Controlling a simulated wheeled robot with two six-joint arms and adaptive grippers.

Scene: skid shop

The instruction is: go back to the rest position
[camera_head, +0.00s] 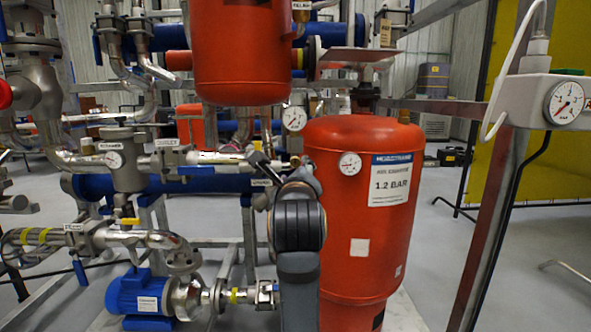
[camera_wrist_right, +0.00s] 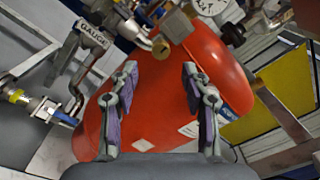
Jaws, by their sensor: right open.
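My right arm rises from the bottom middle of the head view. Its gripper (camera_head: 274,166) is partly hidden behind my dark wrist, in front of the pipework and left of the big red vessel (camera_head: 362,235). In the right wrist view the two fingers of the gripper (camera_wrist_right: 160,85) are spread apart with nothing between them. The red vessel (camera_wrist_right: 165,115) lies beyond them, with a brass-ended fitting (camera_wrist_right: 160,46) and a gauge (camera_wrist_right: 210,6) above. My left gripper does not show.
A second red vessel (camera_head: 240,55) hangs above. Pipes, valves and a blue pump (camera_head: 140,297) fill the left. A gauge box (camera_head: 550,101) on a steel post stands at the right. Grey floor (camera_head: 545,235) is open beyond it.

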